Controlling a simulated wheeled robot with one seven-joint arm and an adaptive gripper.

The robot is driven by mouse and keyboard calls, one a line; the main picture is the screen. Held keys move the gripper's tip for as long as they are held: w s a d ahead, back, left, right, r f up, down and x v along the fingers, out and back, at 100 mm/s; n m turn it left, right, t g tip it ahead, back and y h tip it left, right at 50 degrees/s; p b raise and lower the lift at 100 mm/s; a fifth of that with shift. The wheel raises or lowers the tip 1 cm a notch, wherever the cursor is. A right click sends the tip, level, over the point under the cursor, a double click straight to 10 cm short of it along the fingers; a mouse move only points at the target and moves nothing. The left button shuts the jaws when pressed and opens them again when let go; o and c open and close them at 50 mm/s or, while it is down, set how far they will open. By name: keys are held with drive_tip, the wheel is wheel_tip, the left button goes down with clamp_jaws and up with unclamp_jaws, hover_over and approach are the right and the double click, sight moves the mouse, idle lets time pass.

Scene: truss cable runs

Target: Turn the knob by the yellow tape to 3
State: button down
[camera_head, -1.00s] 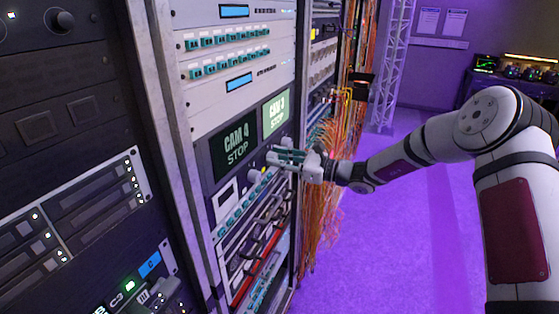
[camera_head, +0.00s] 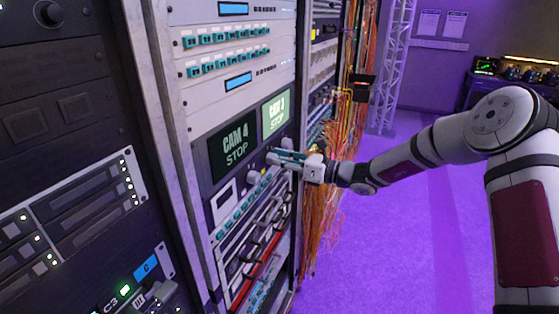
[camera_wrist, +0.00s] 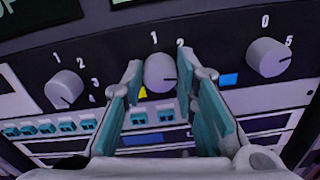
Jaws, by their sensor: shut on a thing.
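The grey knob by the yellow tape (camera_wrist: 160,72) is in the middle of the wrist view, with "1" and "2" printed above it. A dark pointer line shows on its right side, but the exact setting is hard to read. The yellow tape (camera_wrist: 143,93) shows at its lower left, partly behind a finger. My gripper (camera_wrist: 161,76) has its teal-padded fingers on both sides of this knob and is shut on it. The right finger hides the panel where further numbers may be. In the head view my gripper (camera_head: 276,159) is at the rack panel below the screens, covering the knob.
Another knob (camera_wrist: 64,90) numbered 1 to 4 stands on the left. A knob marked 0 and 5 (camera_wrist: 268,57) stands on the right near blue tape (camera_wrist: 228,80). Teal buttons (camera_wrist: 60,127) line the panel below. Orange cables (camera_head: 322,220) hang right of the rack.

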drive_tip(key=c, duration=1.3)
unclamp_jaws()
drive_tip(key=shift+d, duration=0.1)
drive_tip(key=v, duration=1.1)
drive_tip(key=shift+s+d, duration=0.15)
drive_tip(key=shift+d, duration=0.25)
